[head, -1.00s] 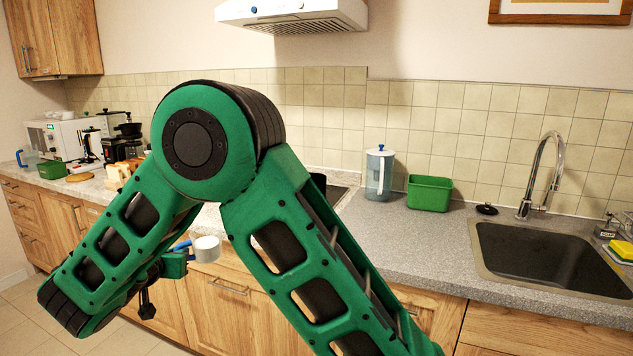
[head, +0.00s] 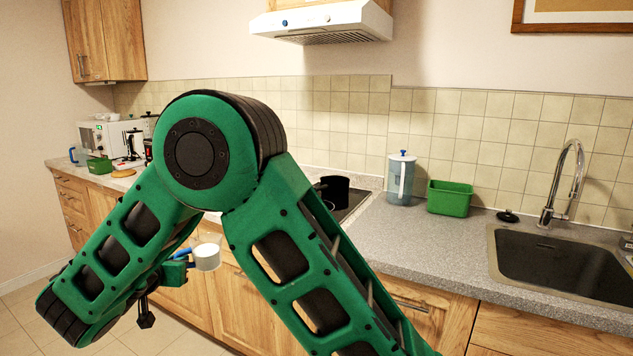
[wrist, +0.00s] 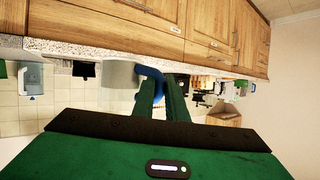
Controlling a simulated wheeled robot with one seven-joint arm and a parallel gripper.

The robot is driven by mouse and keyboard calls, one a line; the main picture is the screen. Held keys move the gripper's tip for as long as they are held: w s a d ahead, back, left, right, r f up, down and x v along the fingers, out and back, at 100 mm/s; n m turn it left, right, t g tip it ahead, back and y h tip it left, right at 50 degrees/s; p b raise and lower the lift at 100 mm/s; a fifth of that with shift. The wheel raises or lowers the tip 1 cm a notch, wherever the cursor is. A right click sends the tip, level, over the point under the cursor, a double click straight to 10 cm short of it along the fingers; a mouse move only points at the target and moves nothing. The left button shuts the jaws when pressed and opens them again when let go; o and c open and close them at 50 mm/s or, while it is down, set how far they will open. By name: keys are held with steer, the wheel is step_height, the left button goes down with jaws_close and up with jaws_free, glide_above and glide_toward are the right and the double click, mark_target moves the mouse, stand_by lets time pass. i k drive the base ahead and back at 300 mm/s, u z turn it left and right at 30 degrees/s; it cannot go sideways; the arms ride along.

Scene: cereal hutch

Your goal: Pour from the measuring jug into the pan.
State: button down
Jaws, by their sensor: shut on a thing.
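My gripper (head: 180,262) is shut on the blue handle of the measuring jug (head: 206,257), a small whitish cup that looks upright. It is held in front of the lower cabinets, left of and lower in the picture than the stove. In the wrist view, which is upside down, my gripper's fingers (wrist: 162,90) close on the blue handle, and the jug (wrist: 117,74) is beside them. Its contents cannot be made out. The pan (head: 332,190), black, stands on the hob, partly hidden by my arm. The jug is well apart from it.
A clear pitcher (head: 400,180) and a green bin (head: 450,198) stand right of the hob (head: 352,205), before the sink (head: 560,265). A range hood (head: 325,22) hangs above. A microwave (head: 100,135) and other items stand at the counter's far left. Clear counter lies before the pitcher.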

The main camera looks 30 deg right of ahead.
mark_target(334, 185)
steer(key=u, duration=0.55)
steer(key=i, duration=1.65)
steer(key=z, duration=1.85)
